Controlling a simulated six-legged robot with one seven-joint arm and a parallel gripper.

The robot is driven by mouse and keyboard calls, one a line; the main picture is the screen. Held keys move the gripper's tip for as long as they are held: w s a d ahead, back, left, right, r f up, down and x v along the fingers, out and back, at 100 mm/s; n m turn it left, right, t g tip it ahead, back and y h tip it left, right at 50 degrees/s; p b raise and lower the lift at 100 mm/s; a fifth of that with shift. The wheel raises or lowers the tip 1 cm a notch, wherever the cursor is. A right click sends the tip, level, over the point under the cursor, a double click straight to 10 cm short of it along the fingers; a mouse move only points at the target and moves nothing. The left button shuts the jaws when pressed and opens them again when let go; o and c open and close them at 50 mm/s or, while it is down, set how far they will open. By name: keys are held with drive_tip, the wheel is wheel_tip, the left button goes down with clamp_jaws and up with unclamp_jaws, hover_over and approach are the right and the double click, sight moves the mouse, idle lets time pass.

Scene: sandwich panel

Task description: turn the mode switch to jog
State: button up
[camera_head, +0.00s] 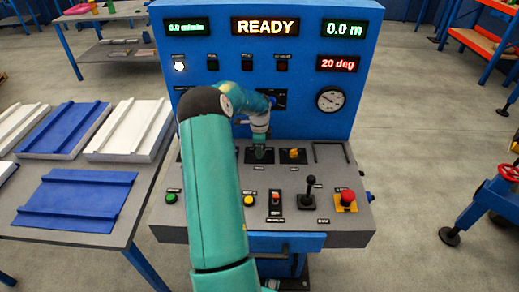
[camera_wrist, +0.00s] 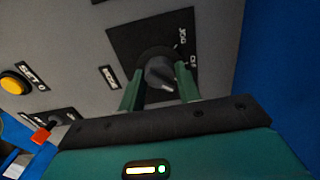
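The mode switch (camera_wrist: 160,72) is a dark round knob on a black square plate in the wrist view. The word JOG (camera_wrist: 183,36) is printed on the plate beside it, and a second label is partly hidden by a finger. My gripper (camera_wrist: 161,80) has one green finger on each side of the knob. Whether the fingers press on it or stand slightly apart, I cannot tell. In the head view my gripper (camera_head: 260,150) reaches down to the black plate on the console, and the knob is hidden there.
An orange switch (camera_head: 294,154) sits just right of my gripper. Along the console front are a yellow button (camera_head: 249,200), a black joystick (camera_head: 309,192) and a red emergency button (camera_head: 347,196). A table with panels (camera_head: 85,197) stands left. The display reads READY (camera_head: 265,27).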

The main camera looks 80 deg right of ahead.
drive_tip(key=shift+c, duration=1.4)
drive_tip(key=shift+n, duration=0.4)
drive_tip(key=n, duration=1.2)
drive_tip(key=shift+r+n, duration=0.1)
drive_tip(key=shift+n, duration=2.4)
